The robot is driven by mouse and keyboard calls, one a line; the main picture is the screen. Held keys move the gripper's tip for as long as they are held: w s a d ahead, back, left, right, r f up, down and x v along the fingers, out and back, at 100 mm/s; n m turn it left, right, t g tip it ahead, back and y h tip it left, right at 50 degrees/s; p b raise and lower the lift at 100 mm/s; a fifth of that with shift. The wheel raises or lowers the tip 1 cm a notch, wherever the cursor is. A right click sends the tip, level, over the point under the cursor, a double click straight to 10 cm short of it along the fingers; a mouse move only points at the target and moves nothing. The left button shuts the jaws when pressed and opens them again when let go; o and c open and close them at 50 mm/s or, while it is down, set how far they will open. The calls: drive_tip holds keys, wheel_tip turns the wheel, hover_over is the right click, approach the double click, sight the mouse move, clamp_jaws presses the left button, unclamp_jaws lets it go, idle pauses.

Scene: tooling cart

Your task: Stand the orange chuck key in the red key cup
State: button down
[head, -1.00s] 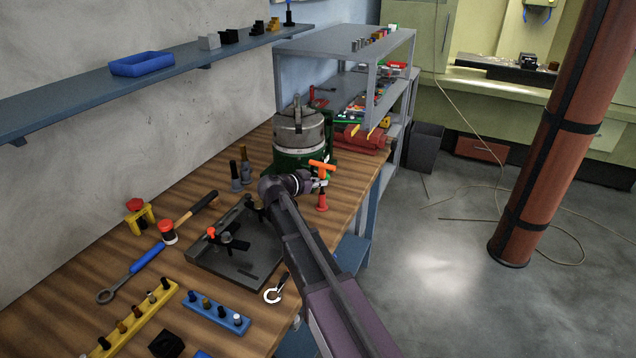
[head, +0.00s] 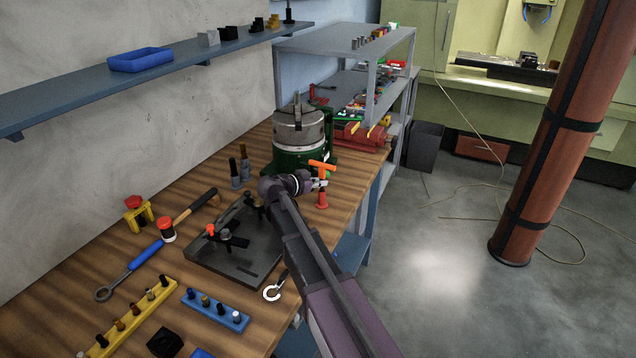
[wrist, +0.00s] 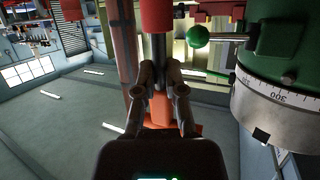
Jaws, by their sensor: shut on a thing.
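The orange chuck key (head: 322,167) has an orange T-handle on a grey shaft (wrist: 159,50). It is upright with the handle on top. My gripper (head: 320,184) is shut on it below the handle; its fingers (wrist: 160,88) also close on the shaft in the wrist view. The red key cup (head: 322,201) stands on the bench directly below my gripper, near the right edge. In the wrist view, which is upside down, the shaft runs to the red cup (wrist: 156,14). How far its end is inside the cup I cannot tell.
The green-based chuck (head: 300,146) stands close behind and left of my gripper. A dark fixture plate (head: 236,262) lies beneath my arm. A mallet (head: 185,215), a wrench (head: 140,264) and socket rails lie further left. The bench edge is just right of the cup.

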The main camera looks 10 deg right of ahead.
drive_tip(key=shift+f+b, duration=0.3)
drive_tip(key=shift+f, duration=0.05)
drive_tip(key=shift+s+f+b, duration=0.15)
drive_tip(key=shift+s+b, duration=0.1)
drive_tip(key=shift+b, duration=0.05)
idle(0.3)
